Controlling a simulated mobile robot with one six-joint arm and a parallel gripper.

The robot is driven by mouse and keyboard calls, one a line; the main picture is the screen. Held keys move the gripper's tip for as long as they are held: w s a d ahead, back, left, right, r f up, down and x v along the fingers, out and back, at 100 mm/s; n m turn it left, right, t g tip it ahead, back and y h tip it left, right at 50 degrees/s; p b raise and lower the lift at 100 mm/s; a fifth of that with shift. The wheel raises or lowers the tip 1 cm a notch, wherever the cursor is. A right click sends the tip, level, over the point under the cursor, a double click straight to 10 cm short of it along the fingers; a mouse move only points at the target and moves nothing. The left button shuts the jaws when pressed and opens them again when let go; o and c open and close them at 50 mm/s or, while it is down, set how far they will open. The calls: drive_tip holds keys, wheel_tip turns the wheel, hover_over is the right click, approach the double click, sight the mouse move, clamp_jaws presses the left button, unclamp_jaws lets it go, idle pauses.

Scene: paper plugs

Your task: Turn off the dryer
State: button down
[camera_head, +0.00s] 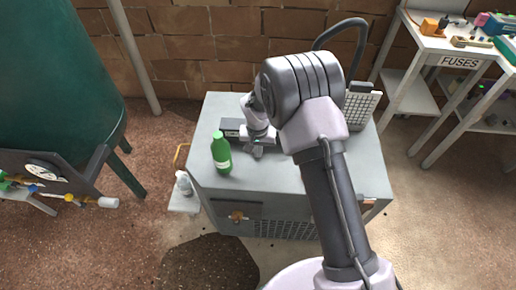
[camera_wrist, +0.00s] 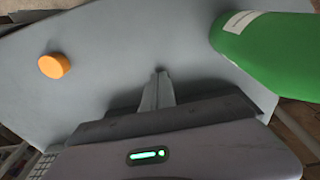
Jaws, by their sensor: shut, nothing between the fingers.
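A grey cabinet-like machine (camera_head: 276,185), which seems to be the dryer, stands in the middle of the head view. Its front has a vent grille and a panel with an orange-brown part (camera_head: 237,216). My gripper (camera_head: 257,153) is over its top, to the right of the green bottle. In the wrist view my gripper (camera_wrist: 161,73) has its fingers together and empty, above the grey top (camera_wrist: 120,60). A round orange knob or button (camera_wrist: 53,66) sits on that surface, apart from the fingers, to their left. I cannot make out this knob in the head view.
The green bottle (camera_head: 221,153) stands near the top's left edge; it is also close by in the wrist view (camera_wrist: 275,50). A dark flat box (camera_head: 231,127) lies behind my gripper. A gridded light panel (camera_head: 360,108) stands at the back right. The fuses table (camera_head: 447,46) is beyond.

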drive_tip(key=shift+r, duration=0.2)
drive_tip(key=shift+r+p, duration=0.45)
drive_tip(key=shift+r, duration=0.25)
drive_tip(key=shift+r, duration=0.15)
drive_tip(key=s+r+p, duration=0.5)
drive_tip(key=s+r, duration=0.4)
drive_tip(key=shift+s+a, duration=0.2)
drive_tip(key=shift+s, duration=0.2)
drive_tip(key=shift+r, duration=0.1)
